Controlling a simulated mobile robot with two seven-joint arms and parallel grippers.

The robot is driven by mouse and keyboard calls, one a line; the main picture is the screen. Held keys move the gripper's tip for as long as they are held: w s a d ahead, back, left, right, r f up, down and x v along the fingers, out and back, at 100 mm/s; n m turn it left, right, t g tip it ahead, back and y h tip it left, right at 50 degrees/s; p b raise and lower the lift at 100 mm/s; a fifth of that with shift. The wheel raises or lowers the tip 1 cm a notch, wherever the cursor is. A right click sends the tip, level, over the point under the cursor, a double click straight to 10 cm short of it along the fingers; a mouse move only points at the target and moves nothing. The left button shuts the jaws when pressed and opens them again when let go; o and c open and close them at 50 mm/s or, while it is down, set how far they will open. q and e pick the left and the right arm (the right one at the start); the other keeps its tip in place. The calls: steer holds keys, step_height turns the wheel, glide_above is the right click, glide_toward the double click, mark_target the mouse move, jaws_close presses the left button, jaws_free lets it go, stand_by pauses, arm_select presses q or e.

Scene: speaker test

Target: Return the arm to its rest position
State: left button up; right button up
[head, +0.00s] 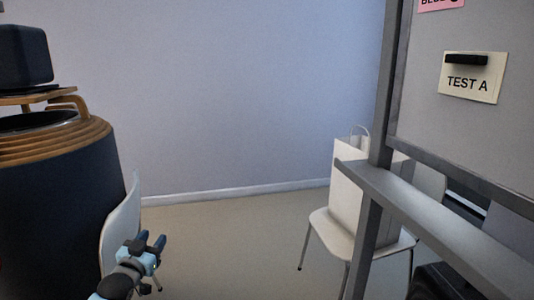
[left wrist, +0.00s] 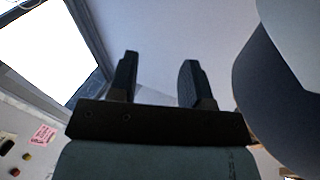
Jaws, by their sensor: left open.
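My left gripper (head: 150,243) shows low in the head view, left of the middle, with its arm coming in from the bottom edge. Its two fingers stand apart with nothing between them. In the left wrist view the fingers of the left gripper (left wrist: 158,82) are spread, and only a pale wall shows between them. My right gripper is in neither view.
A dark round cabinet (head: 55,205) with a wooden rim stands at the left, a white chair (head: 121,225) beside it. At the right, a grey frame (head: 378,130) stands before a white bag (head: 357,195) on another chair (head: 330,229). Floor between is clear.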

arm_select(q)
steer(key=s+d+h, duration=0.2)
steer(key=s+d, duration=0.4)
steer(key=s, duration=0.4)
steer(key=s+d+r+g+h, duration=0.1)
steer(key=s+d+h, duration=0.1)
steer(key=s+d, duration=0.6)
steer(key=s+d+h, duration=0.2)
steer(key=s+d, duration=0.2)
steer(key=s, duration=0.8)
steer(key=s+d+r+p, duration=0.1)
steer(key=s+d+r, duration=0.1)
steer(key=s+r, duration=0.35)
steer(key=s+a+r+g+y+p, duration=0.4)
steer(key=a+p, duration=0.4)
steer(key=p, duration=2.9)
steer(key=g+y, duration=0.1)
steer(key=g, duration=0.1)
steer(key=shift+a+n+g+y, duration=0.2)
steer(key=shift+n+g+y, duration=0.1)
steer(key=shift+g+y, duration=0.1)
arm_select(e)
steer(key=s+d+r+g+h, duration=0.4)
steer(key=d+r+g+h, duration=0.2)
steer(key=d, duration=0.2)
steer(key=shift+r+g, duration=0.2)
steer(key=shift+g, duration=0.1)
